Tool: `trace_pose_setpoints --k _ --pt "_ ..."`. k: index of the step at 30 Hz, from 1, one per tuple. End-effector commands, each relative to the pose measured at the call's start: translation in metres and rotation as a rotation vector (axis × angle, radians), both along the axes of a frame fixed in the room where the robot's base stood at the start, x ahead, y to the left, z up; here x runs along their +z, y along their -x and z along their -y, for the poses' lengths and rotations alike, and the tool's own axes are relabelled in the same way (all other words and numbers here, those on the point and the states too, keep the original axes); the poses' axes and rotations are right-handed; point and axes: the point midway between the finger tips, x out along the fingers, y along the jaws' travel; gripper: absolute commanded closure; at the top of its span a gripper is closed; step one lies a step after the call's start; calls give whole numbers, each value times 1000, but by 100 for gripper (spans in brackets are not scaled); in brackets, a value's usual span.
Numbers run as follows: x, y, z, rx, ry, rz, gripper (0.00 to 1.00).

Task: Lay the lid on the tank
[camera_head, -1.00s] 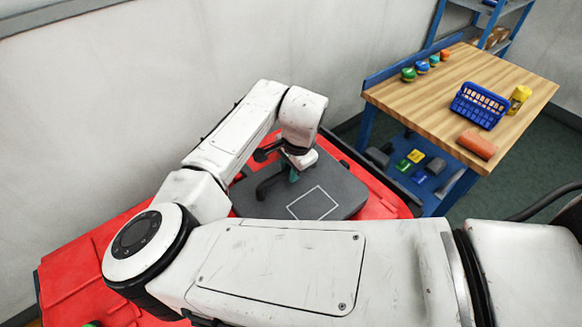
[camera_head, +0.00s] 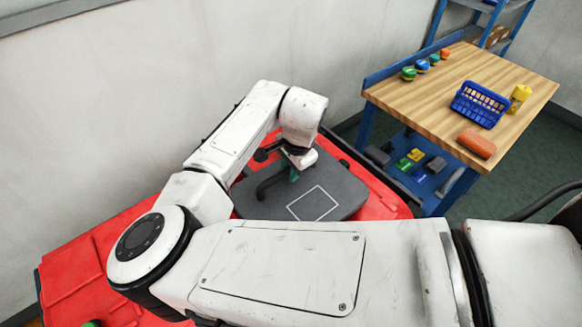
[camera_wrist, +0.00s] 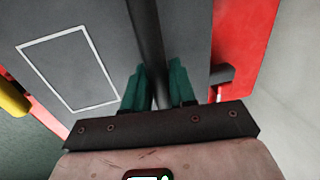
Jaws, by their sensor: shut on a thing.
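The lid is a dark grey slab (camera_head: 348,193) with a white rectangle outline and a black bar handle (camera_head: 268,184). It lies over the opening area of the red tank (camera_head: 388,205) in the head view. Whether it rests fully on the rim or hangs slightly above cannot be told. My gripper (camera_head: 293,175) points down at the lid. In the wrist view, its teal fingers (camera_wrist: 160,92) are shut on the handle bar (camera_wrist: 148,35), with the lid's grey top (camera_wrist: 40,20) beneath. My arm hides the lid's near and left parts in the head view.
Red tank body (camera_head: 85,250) extends to the left. A pale wall (camera_head: 120,100) stands behind. To the right is a wooden-topped blue workbench (camera_head: 430,100) with a blue basket (camera_head: 479,104), a yellow container (camera_head: 519,97), an orange-brown block (camera_head: 477,143) and several small coloured items.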

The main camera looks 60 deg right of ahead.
Motion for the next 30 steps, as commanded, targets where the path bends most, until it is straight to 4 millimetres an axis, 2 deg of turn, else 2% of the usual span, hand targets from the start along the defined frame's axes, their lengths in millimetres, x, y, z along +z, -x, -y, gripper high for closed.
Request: trace_pose_setpoints --k 12,13,22,27,30 --pt "2 0 0 1 1 1 100" --pt "2 0 0 1 1 1 74" --pt "2 0 0 1 1 1 45" --pt "2 0 0 1 1 0 45" --pt "1 0 0 1 0 0 35"
